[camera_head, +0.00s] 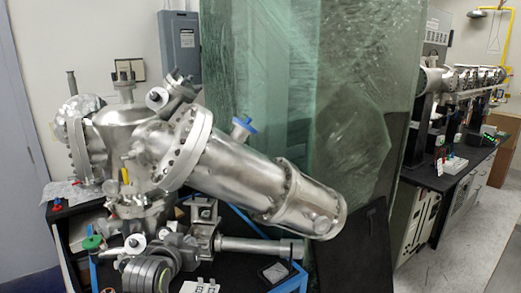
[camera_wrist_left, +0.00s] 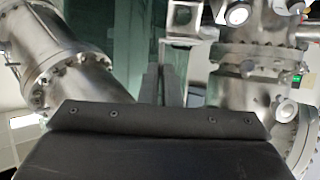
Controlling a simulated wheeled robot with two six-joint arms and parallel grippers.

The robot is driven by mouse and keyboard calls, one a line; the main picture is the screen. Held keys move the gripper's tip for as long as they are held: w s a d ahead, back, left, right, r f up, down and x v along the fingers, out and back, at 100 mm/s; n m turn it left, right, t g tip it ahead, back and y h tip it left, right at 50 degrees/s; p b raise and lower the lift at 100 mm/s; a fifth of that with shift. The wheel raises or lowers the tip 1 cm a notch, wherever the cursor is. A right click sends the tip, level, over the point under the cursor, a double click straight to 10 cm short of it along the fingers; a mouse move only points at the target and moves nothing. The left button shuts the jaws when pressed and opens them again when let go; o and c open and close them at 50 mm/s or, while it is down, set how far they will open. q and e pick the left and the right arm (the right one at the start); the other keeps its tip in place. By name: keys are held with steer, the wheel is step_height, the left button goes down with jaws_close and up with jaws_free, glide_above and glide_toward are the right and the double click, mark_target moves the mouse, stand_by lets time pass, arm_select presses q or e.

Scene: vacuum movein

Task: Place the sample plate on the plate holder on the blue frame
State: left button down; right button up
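The blue frame (camera_head: 295,281) shows as blue rails below the steel chamber, partly hidden by metal parts. A square metal bracket (camera_head: 203,211) stands at its left part; a similar bracket is at the top of the left wrist view (camera_wrist_left: 187,20). I cannot tell if it is the plate holder. A small dark plate with a pale round mark (camera_head: 275,272) lies inside the frame; I cannot tell if it is the sample plate. My left gripper (camera_wrist_left: 162,82) shows two dark fingers close together below the bracket; anything between them is unclear. I cannot make out either gripper in the head view.
The steel vacuum chamber (camera_head: 225,165) slants down over the frame. A round clamp-like part (camera_head: 148,274) is at the front left. A dark panel (camera_head: 352,250) leans to the right. Wrapped green-tinted sheeting (camera_head: 350,110) stands behind.

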arm_select(q)
steer(key=s+a+r+n+y+b, duration=0.1)
steer(key=s+r, duration=0.5)
steer(key=s, duration=0.6)
steer(key=shift+a+r+b, duration=0.15)
steer(key=shift+a+b, duration=0.15)
steer(key=shift+b, duration=0.15)
steer(key=shift+s, duration=0.1)
